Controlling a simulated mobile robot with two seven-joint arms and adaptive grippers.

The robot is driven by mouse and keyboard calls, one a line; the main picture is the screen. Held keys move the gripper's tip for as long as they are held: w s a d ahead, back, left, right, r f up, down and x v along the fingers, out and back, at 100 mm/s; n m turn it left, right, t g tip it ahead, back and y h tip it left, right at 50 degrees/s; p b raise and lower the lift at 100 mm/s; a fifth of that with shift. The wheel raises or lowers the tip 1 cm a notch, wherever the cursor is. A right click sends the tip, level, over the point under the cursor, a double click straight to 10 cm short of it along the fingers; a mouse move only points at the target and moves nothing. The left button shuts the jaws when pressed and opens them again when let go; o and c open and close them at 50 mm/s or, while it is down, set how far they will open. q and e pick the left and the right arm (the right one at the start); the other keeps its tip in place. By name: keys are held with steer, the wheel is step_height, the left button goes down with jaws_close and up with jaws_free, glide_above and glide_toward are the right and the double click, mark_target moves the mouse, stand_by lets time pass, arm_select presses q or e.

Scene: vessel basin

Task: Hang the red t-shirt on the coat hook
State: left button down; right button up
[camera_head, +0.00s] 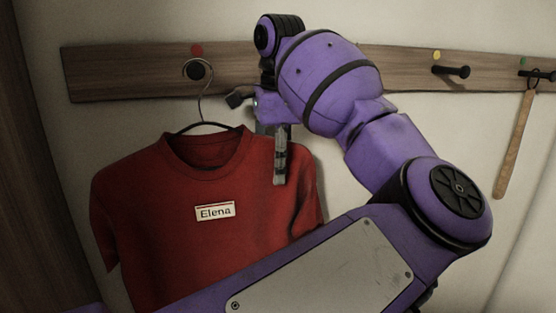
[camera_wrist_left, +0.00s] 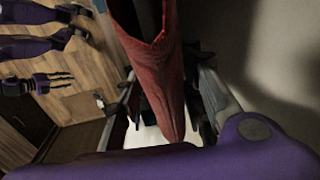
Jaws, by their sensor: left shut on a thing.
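The red t-shirt (camera_head: 150,220) with an "Elena" label is on a hanger (camera_head: 204,127) in front of the wall. The metal hook of the hanger loops around the left coat hook (camera_head: 200,70), under a red dot; I cannot tell whether it bears the weight. My left gripper (camera_head: 262,128) is shut on the t-shirt near its right shoulder. In the left wrist view the red cloth (camera_wrist_left: 168,85) runs down between the fingers (camera_wrist_left: 165,125). My left forearm hides the lower right of the shirt.
A wooden rail (camera_head: 130,75) runs along the wall. A hook under a yellow dot (camera_head: 452,72) is bare. A wooden strip (camera_head: 515,145) hangs from the far right hook (camera_head: 540,74). My left arm covers the rail's middle. A wooden panel stands at the left edge.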

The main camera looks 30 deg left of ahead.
arm_select(q)
steer(key=c, duration=1.1)
jaws_free()
step_height(320, 180, up, 12)
steer(key=s+d, duration=0.1)
steer(key=shift+s, duration=0.1)
